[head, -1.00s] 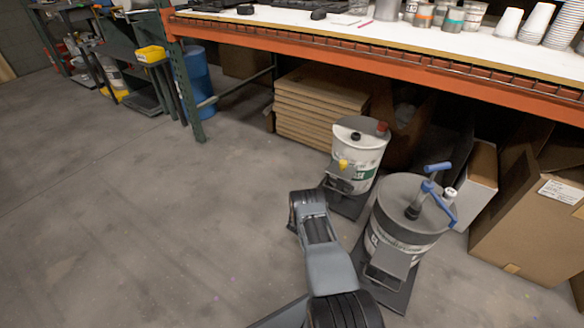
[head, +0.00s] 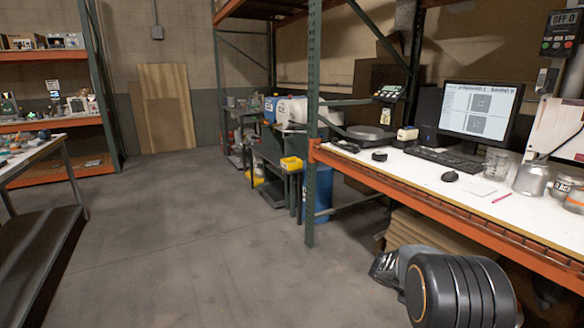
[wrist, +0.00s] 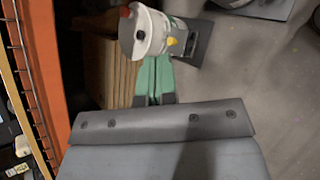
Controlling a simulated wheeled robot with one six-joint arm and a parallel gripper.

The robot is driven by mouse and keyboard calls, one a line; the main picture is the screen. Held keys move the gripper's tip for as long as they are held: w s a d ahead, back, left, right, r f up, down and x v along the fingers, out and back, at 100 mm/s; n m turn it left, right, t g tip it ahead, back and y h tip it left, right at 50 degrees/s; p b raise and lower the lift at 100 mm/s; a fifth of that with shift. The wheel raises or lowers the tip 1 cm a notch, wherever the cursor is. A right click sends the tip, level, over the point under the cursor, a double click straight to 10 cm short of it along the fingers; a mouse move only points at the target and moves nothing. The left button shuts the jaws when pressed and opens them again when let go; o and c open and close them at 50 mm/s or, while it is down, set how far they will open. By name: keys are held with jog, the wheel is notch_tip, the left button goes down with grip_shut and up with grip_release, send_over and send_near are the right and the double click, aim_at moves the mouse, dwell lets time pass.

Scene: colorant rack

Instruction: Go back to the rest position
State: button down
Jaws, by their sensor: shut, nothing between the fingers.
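My gripper (wrist: 154,68) shows in the wrist view as two green fingers pressed together, with nothing between them. In the head view, part of my arm is at the lower right, by the workbench's front edge; my gripper cannot be made out there.
The workbench (head: 440,196) with an orange front beam fills the right; a monitor (head: 478,113), keyboard and cans stand on it. A green post (head: 312,130) and blue barrel (head: 320,190) are near its left end. Another table (head: 40,155) is at left. The middle floor is clear.

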jog(key=s+a+r+m+t+y+p, duration=0.2)
jog(key=s+a+r+m+y+p, duration=0.1)
jog(key=s+a+r+y+p, duration=0.2)
jog(key=s+a+r+m+t+y+p, duration=0.2)
jog(key=s+a+r+m+y+p, duration=0.2)
jog(key=s+a+r+p, duration=0.5)
jog(key=s+a+r+y, duration=0.2)
jog(key=s+a+r, duration=0.2)
jog(key=a+r, duration=0.3)
notch_tip(320, 180, up, 3)
jog(key=shift+a+r+m+t, duration=0.2)
jog(key=shift+a+m+t, duration=0.1)
jog(key=shift+a, duration=0.05)
